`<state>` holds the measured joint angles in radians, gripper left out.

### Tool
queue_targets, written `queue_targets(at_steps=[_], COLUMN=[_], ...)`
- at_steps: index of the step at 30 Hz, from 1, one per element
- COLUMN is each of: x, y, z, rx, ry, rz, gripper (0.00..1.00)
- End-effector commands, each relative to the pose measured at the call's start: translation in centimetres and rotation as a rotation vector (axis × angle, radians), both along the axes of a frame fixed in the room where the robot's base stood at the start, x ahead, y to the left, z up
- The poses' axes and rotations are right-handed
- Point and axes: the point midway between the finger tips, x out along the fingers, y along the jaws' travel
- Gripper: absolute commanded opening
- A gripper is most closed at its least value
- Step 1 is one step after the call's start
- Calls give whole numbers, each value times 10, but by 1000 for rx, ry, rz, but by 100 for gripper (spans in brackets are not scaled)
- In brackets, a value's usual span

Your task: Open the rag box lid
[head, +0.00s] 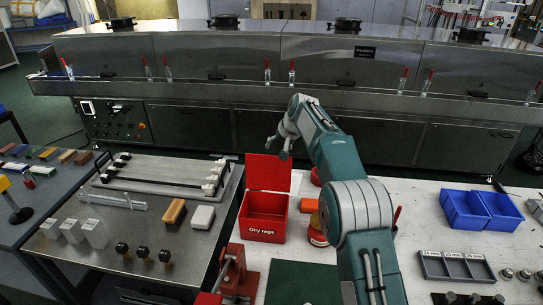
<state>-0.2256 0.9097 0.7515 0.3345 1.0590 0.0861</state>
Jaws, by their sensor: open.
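The red rag box (265,235), labelled "Oily rags", stands at the left end of the white table. Its red lid (267,173) is raised upright at the back of the box, and the dark red inside of the box shows from above. My gripper (277,150) is open, with its fingers pointing down at the upper edge of the lid. I cannot tell whether the fingers touch the lid. Nothing shows held between them.
A red round tin (317,232) and other red items stand right of the box, partly behind my arm. A steel bench (110,225) with a rack and blocks lies left. Blue bins (480,210) and a grey tray sit right. The long dryer (250,60) spans the back.

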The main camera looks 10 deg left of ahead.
Motion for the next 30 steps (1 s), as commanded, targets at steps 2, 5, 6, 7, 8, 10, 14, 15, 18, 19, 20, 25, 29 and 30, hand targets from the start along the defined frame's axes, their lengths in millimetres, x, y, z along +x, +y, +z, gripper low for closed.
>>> queue_targets(at_steps=[2,5,6,7,8,10,14,15,18,19,20,25,29,30], x=[-5,-10,-12,-13,-14,-15,-16,-16,-16,-16,-16,-15,-17,-19], y=[-7,-12,-14,-15,-16,-17,-18,-18,-18,-18,-18,-18,-22,-26], z=[15,28,32,35,37,40,41,41,41,41,41,41,38,35], rx=[1,0,0,0,-1,-2,-2,-2,-2,-2,-2,-1,-7,-11], ry=[-2,-1,-1,-1,-1,0,2,1,1,1,1,0,8,15], rz=[-2,-2,-2,-2,-1,-2,-1,-1,-1,-1,-1,-1,-10,-17], gripper=[68,68,68,68,68,68,68,68,68,77,90,100,100,100])
